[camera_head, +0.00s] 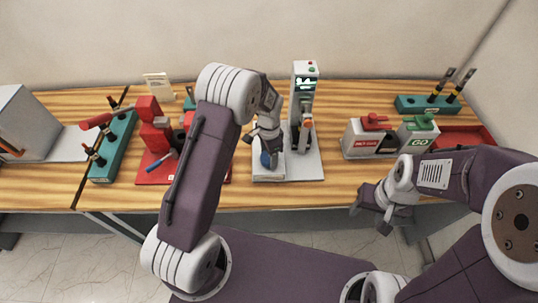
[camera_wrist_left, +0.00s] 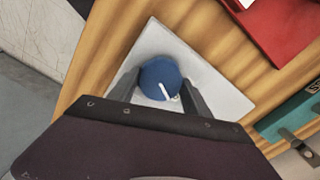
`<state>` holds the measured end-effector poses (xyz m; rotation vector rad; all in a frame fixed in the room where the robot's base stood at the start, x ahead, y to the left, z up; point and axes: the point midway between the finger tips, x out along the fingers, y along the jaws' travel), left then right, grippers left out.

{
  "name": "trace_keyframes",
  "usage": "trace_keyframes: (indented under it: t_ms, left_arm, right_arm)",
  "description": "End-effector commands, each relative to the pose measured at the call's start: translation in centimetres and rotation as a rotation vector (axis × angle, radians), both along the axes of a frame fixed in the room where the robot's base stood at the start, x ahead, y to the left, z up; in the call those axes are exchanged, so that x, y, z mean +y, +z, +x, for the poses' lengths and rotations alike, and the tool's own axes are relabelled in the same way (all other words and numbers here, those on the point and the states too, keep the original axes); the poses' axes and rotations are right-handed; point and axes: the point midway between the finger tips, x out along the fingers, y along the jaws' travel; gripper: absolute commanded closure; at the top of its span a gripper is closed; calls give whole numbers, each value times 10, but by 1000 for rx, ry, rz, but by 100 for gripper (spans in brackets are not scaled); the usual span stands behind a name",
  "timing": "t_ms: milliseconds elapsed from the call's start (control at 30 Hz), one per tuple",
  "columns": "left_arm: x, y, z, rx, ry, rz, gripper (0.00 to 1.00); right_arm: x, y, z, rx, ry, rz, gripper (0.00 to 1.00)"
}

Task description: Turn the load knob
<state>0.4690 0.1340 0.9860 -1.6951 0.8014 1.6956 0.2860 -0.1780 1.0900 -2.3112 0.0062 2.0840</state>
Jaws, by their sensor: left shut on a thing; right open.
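The load knob (camera_wrist_left: 160,77) is a round blue knob with a white pointer line, set on a white box (camera_wrist_left: 215,98). In the head view the knob (camera_head: 268,160) shows only partly, low on the white base in front of the grey column device. My left gripper (camera_head: 267,150) reaches down over it from above. In the left wrist view the fingers of the left gripper (camera_wrist_left: 160,90) stand on either side of the knob and are shut on it. My right gripper (camera_head: 373,205) is open and empty, in front of the table's edge at the right.
The column device (camera_head: 304,95) with a lit display stands just behind the knob. A red fixture (camera_head: 150,120) and a teal rack (camera_head: 118,145) are to the left. Boxes with a red handle (camera_head: 375,122) and a green GO box (camera_head: 418,135) stand right.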

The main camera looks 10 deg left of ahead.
Motion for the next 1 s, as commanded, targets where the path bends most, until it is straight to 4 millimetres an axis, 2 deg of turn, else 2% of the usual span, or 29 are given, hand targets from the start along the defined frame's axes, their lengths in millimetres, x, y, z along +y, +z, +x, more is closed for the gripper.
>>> trace_keyframes:
  t_ms: [67,100,167,433,533,800,1000]
  left_arm:
    - [0,0,1,-2,1,-1,84]
    - [0,0,1,-2,1,-1,35]
    - [0,0,1,-2,1,-1,21]
    - [0,0,0,-1,1,0,21]
    - [0,7,1,-3,1,-1,21]
    - [0,64,2,-7,1,-1,21]
    - [0,89,1,-3,1,0,21]
  right_arm:
    - [0,0,0,0,0,0,47]
    - [0,0,0,0,0,0,47]
    - [0,0,0,0,0,0,47]
    - [0,0,0,0,0,0,47]
    - [0,-3,0,0,0,0,47]
    - [0,-15,0,0,0,0,47]
    - [0,-17,0,0,0,0,47]
